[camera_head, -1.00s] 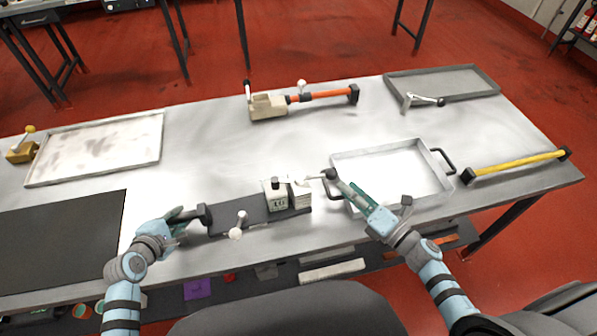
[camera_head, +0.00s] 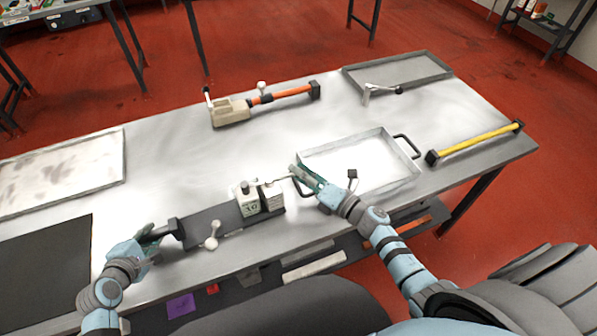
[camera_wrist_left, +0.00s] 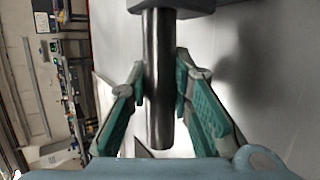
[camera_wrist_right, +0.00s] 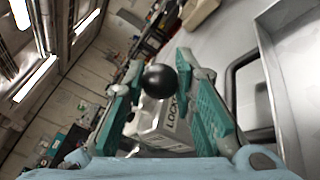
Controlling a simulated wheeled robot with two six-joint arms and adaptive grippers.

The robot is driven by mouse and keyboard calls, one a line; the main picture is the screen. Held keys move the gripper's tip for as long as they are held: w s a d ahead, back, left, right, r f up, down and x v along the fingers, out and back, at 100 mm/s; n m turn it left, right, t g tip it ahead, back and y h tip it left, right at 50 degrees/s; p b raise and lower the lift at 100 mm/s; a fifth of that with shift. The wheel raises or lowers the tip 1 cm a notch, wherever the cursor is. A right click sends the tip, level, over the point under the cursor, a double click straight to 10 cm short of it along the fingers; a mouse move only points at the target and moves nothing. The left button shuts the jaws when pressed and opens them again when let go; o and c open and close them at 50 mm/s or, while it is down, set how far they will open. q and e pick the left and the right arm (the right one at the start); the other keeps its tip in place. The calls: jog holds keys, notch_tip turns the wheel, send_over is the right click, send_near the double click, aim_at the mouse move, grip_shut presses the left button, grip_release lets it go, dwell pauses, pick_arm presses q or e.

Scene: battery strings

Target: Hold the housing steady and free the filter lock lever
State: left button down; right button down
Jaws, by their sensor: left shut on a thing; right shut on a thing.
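The dark grey housing (camera_head: 213,224) lies along the table's front edge, with a pale lock block (camera_head: 250,206) at its right end. My left gripper (camera_head: 156,234) is shut on the housing's dark round handle, seen between its fingers in the left wrist view (camera_wrist_left: 158,85). The lock lever (camera_head: 281,180) sticks out to the right from the block. My right gripper (camera_head: 299,175) is shut on the lever's black ball knob, seen in the right wrist view (camera_wrist_right: 160,79) with the block marked "LOCK" behind it. In the head view the knob is hidden by the gripper.
A metal tray (camera_head: 388,135) with black handles stands close beside my right gripper. A yellow bar (camera_head: 475,144) lies at the right, a beige tool with an orange bar (camera_head: 231,111) at the back. A dark mat (camera_head: 45,262) lies at the left.

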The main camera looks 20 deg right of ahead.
jog(key=s+m+h, duration=0.1)
jog(key=h, duration=0.1)
jog(key=s+m+t+h, duration=0.1)
jog(key=m+h, duration=0.1)
jog(key=s+a+m+h, duration=0.1)
jog(key=h, duration=0.1)
jog(key=shift+f+t+h, duration=0.1)
jog(key=shift+t+h, duration=0.3)
jog(key=c, duration=1.3)
grip_release()
jog(key=shift+a, duration=0.1)
jog(key=shift+s, duration=0.15)
